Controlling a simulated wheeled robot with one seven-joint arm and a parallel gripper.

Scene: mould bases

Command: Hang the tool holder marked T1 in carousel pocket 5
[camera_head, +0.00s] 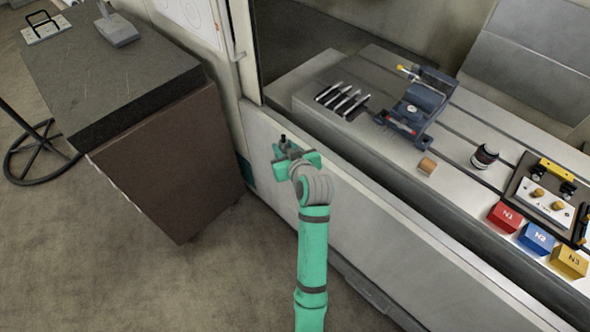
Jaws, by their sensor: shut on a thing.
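My green gripper (287,153) is at the centre-left, in front of the machine's light front wall and left of its table. It is shut on a small dark thing (283,139), of which only a short upright piece shows above the jaws. No mark can be read on it, and the gripper hides the rest. A black, round, holder-like part (484,156) with a pale band stands on the machine table; I can read no T1 on it. I see no carousel or numbered pocket in this view.
A dark-topped bench (105,75) stands left.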

